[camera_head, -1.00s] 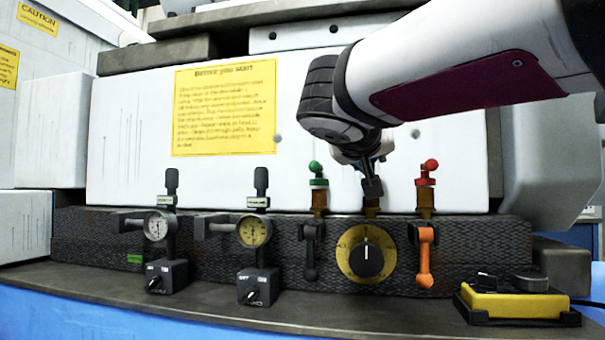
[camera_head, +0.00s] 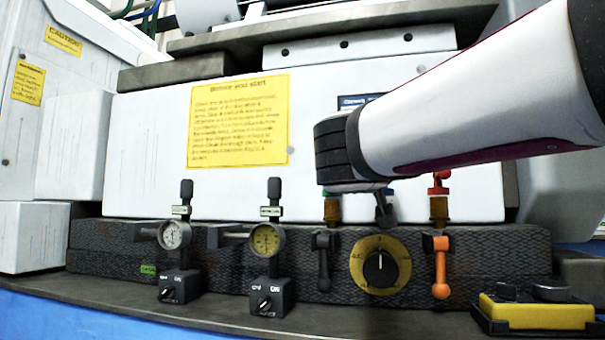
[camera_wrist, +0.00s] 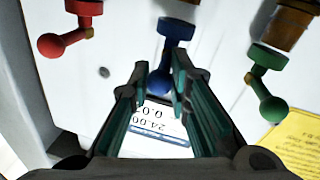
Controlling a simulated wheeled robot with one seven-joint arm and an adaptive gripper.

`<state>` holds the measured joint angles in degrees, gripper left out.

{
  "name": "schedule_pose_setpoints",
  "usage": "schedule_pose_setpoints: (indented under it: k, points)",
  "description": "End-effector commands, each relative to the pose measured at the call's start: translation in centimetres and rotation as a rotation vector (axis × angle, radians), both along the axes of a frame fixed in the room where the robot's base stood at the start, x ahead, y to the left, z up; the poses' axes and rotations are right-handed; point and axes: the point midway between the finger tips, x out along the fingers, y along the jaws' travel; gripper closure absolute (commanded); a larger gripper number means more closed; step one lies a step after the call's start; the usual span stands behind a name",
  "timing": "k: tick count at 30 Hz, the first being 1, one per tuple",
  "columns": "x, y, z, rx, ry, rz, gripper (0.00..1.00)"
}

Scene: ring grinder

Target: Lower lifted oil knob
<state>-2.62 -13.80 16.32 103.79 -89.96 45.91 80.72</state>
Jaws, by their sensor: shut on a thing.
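The blue knob (camera_wrist: 176,30) with its ball-ended lever (camera_wrist: 159,82) lies between the fingers of my gripper (camera_wrist: 161,68) in the wrist view. My gripper is shut on the lever. In the head view my gripper (camera_head: 385,212) reaches down above the round yellow dial (camera_head: 380,264), and my wrist hides most of the blue knob. The red knob (camera_wrist: 72,32) is to the left and the green knob (camera_wrist: 265,75) to the right in the wrist view; both stand apart from the fingers. Their tops are partly hidden by my arm in the head view.
A black handle (camera_head: 323,262) and an orange handle (camera_head: 440,265) hang either side of the dial. Two gauges (camera_head: 174,235) (camera_head: 265,239) on stands are at left. A yellow box (camera_head: 535,312) lies at lower right. A white panel (camera_head: 240,205) stands behind.

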Motion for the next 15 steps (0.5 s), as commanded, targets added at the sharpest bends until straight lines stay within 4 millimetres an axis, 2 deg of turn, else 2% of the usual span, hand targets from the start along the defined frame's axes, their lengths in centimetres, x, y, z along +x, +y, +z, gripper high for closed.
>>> schedule_pose_setpoints:
  k: [2,3,5,15]
  points:
    - [-0.05,0.01,0.27,-0.001,-0.005,0.000,1.00]
    - [-0.06,0.00,0.27,-0.001,-0.005,0.000,0.76]
    - [-0.04,0.00,0.24,-0.001,-0.004,0.000,0.62]
    - [-0.15,0.08,0.09,0.000,-0.001,0.000,0.62]
